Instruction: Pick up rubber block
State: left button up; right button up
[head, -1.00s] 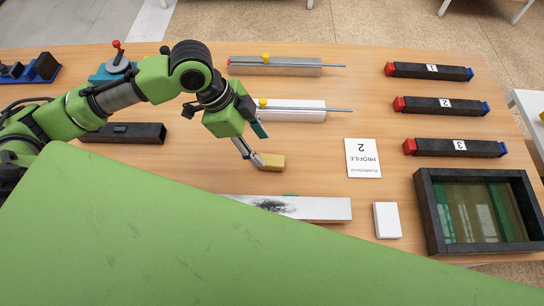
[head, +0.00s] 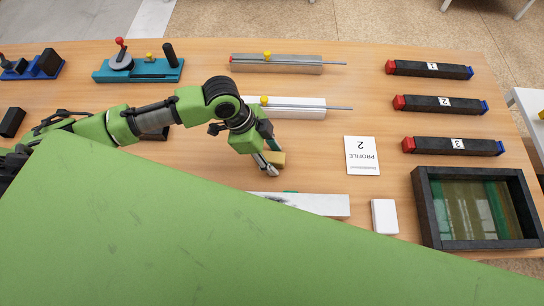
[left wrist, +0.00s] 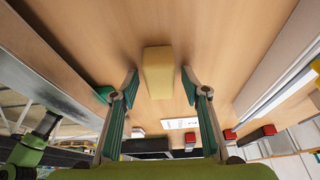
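The rubber block (head: 278,158) is a small tan-yellow block lying on the wooden table near its middle. In the head view, my left gripper (head: 271,157) is at the block, with its fingers on either side and partly covering it. In the left wrist view, the block (left wrist: 157,72) lies between and slightly ahead of the two spread fingertips of my left gripper (left wrist: 159,78). There is a gap on each side, so the gripper is open and empty.
A silver bar with a rod (head: 300,114) lies just behind the block. A pale bar (head: 315,205) lies in front of it. A "PROFILE 2" card (head: 362,155), a white block (head: 384,216) and a black-framed tray (head: 428,215) are to the right. Bare table lies between block and card.

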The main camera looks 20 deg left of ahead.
pick_arm(q)
jog(key=c, duration=0.9)
jog(key=shift+r, duration=0.15)
jog(key=shift+w+r+b, duration=0.1)
jog(key=shift+r+b, duration=0.3)
jog(key=shift+r, duration=0.15)
jog(key=shift+w+a+r+b, duration=0.7)
jog(key=shift+w+a+r, duration=0.4)
jog(key=shift+a+r, duration=0.9)
jog(key=shift+w+a+r+b, duration=0.75)
jog(key=shift+w+a+r, duration=0.4)
jog(key=shift+a+r, duration=0.9)
jog(key=shift+w+a+r+b, duration=0.7)
jog(key=shift+w+a+r, duration=0.4)
jog(key=shift+a+r, duration=0.9)
jog(key=shift+f, duration=0.15)
